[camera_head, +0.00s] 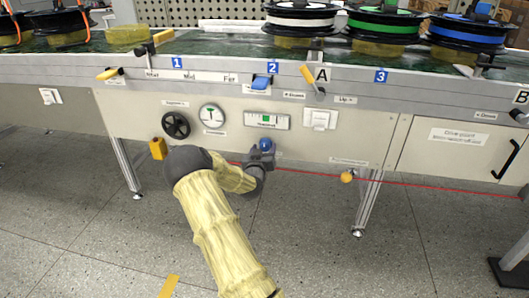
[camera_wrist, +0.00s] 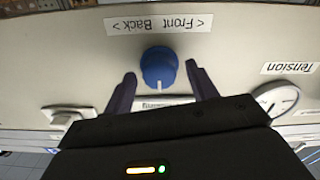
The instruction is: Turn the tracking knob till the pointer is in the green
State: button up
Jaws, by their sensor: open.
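The tracking knob is a round blue knob (camera_head: 266,144) on the grey front panel, below the tracking gauge (camera_head: 266,121). The gauge is a white strip with a green patch near its middle; its pointer is too small to make out. In the wrist view the blue knob (camera_wrist: 158,66) has a white mark, toward the picture's bottom. My gripper (camera_head: 260,156) is at the knob. In the wrist view my gripper (camera_wrist: 160,74) is open, one dark finger on each side of the knob, with gaps visible. The gauge is mostly hidden there by my gripper body.
A round tension dial (camera_head: 212,116) and a black handwheel (camera_head: 176,125) are left of the gauge. A white switch (camera_head: 320,119) is to its right. A red cord (camera_head: 420,184) runs across below the panel, with an orange ball (camera_head: 346,177). Spools stand on the bench above.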

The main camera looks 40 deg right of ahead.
jog(key=shift+x, duration=0.85)
jog(key=c, duration=1)
